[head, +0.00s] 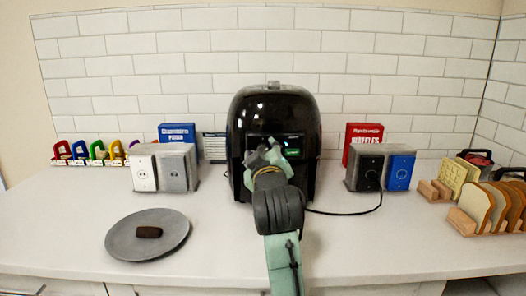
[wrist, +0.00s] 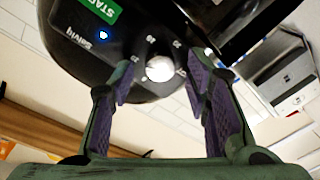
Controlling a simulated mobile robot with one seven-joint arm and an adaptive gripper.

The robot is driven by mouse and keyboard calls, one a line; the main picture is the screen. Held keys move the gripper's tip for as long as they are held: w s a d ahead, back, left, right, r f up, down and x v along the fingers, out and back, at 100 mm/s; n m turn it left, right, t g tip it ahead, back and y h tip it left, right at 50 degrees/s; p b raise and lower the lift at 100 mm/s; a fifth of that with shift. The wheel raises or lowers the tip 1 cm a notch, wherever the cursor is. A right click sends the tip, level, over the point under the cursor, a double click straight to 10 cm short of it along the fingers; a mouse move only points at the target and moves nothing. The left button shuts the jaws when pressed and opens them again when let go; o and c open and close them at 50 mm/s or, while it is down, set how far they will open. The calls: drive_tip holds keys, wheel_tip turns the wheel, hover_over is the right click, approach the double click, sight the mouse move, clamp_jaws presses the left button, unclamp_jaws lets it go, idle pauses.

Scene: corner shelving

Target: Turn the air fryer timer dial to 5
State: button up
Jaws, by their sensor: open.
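The black air fryer (head: 273,112) stands on the counter against the tiled wall, in the middle of the head view. In the wrist view its dark front panel (wrist: 75,45) shows a green label and a lit blue light. The round white timer dial (wrist: 159,68) has pale marks around it, too blurred to read surely. My gripper (wrist: 162,78) is open, with its two purple-padded fingers on either side of the dial and nothing held. I cannot tell whether the pads touch it. In the head view my gripper (head: 265,155) hides the dial and part of the panel.
A grey plate (head: 120,240) with a dark brown piece lies at the front left. Outlet boxes stand left (head: 177,165) and right (head: 368,170) of the fryer. A black cord (head: 345,213) runs right. Bread slices in a rack (head: 487,205) stand far right. The front right counter is clear.

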drive_tip(key=shift+c, duration=0.5)
clamp_jaws()
